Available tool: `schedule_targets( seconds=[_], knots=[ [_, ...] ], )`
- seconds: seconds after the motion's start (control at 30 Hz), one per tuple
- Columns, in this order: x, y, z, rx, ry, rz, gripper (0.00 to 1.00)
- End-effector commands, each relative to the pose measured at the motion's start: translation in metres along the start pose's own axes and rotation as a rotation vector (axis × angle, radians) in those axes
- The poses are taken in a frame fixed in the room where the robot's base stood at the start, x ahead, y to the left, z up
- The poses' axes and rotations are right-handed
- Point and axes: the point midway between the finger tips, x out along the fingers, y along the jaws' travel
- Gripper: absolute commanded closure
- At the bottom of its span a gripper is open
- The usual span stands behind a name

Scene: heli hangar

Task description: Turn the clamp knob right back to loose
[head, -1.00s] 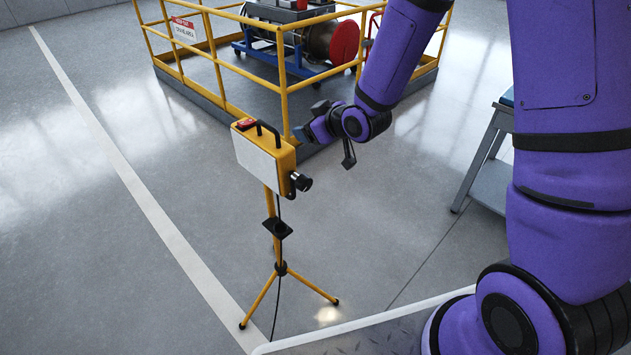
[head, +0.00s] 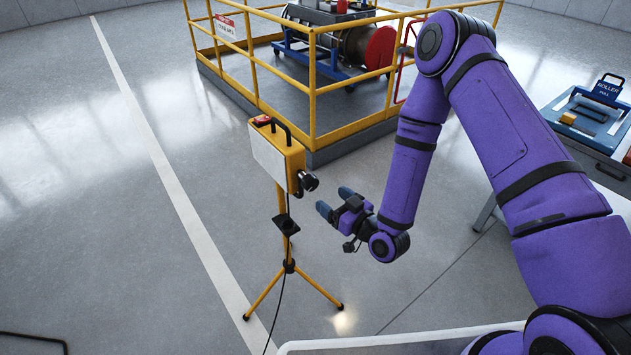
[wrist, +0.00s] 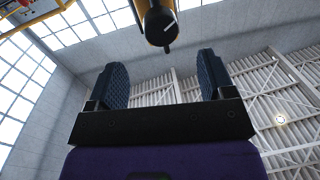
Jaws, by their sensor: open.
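The clamp knob (head: 308,181) is a black knob on the right side of a yellow box (head: 291,160) on a yellow tripod. My gripper (head: 334,200) is open and empty, just below and to the right of the knob, apart from it. In the wrist view the knob (wrist: 160,24) shows at the top centre, with a white line on its dark end face and a small black piece sticking out below. My two blue pads (wrist: 162,82) stand apart beneath it, nothing between them.
The tripod (head: 289,268) stands on open grey floor with a cable hanging beside it. A yellow railing (head: 312,90) encloses a platform behind. A bench with a blue tray (head: 583,118) stands at the right.

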Motion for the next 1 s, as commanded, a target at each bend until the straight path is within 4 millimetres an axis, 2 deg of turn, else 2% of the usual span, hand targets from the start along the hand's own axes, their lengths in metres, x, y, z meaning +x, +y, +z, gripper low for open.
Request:
schedule_targets(
  seconds=[0.17,0.5,0.7,1.0],
  knots=[
    [0.011,-0.001,0.001,0.002,0.008,0.0,0.24],
    [0.068,-0.001,0.0,0.001,0.008,0.0,0.24],
    [0.095,0.0,0.0,0.002,0.007,0.001,0.24],
    [0.108,0.0,0.0,0.003,0.005,0.001,0.24]
  ],
)
